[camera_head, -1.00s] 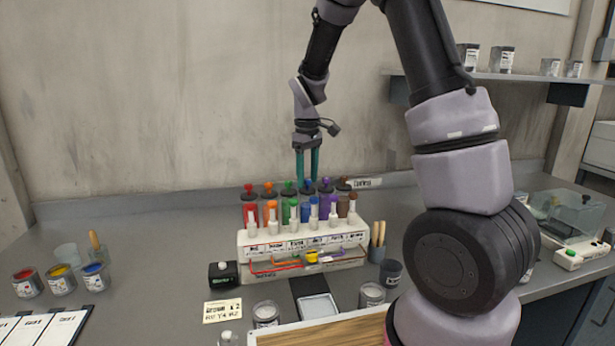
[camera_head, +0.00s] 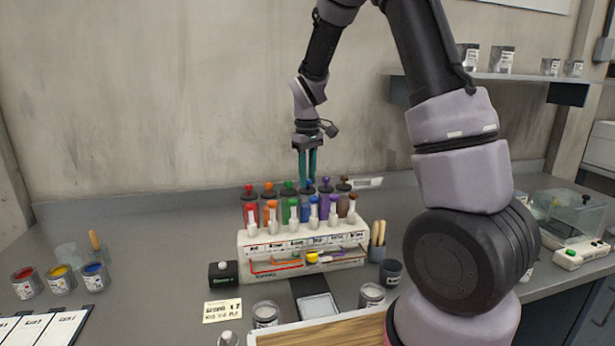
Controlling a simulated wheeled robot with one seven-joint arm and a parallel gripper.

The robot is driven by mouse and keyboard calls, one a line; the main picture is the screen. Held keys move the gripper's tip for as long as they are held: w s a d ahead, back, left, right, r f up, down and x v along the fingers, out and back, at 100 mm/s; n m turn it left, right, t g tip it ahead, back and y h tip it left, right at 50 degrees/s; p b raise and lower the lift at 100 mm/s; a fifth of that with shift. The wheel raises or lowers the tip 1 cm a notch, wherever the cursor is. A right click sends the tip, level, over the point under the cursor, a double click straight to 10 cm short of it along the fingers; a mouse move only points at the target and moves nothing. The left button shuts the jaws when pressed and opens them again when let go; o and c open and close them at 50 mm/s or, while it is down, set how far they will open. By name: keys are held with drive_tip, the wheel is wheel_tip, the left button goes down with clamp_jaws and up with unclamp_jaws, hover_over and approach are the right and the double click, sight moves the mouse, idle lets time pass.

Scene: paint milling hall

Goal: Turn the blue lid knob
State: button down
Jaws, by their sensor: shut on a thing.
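The dispenser (camera_head: 247,262) is a white rack with a row of coloured paint cylinders, each with a dark lid and a coloured knob. The blue lid knob (camera_head: 309,184) tops the fourth cylinder from the left, between the green and purple ones. My gripper (camera_head: 308,180) points straight down from above, its teal fingers shut on the blue knob. The fingers partly hide the knob, so its turn angle cannot be told. The blue cylinder (camera_head: 306,211) stands upright below, partly behind a white nozzle.
Neighbouring knobs, green (camera_head: 289,184) and purple (camera_head: 326,182), stand close on both sides. A black button box (camera_head: 223,275), a note card (camera_head: 222,311), a scale (camera_head: 317,306) and a wooden board (camera_head: 330,329) lie in front. Open paint tins (camera_head: 60,280) stand at left.

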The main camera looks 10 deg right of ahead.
drive_tip(key=m, duration=0.4)
drive_tip(key=shift+m, duration=2)
drive_tip(key=shift+r, duration=0.1)
drive_tip(key=c, duration=0.7)
unclamp_jaws()
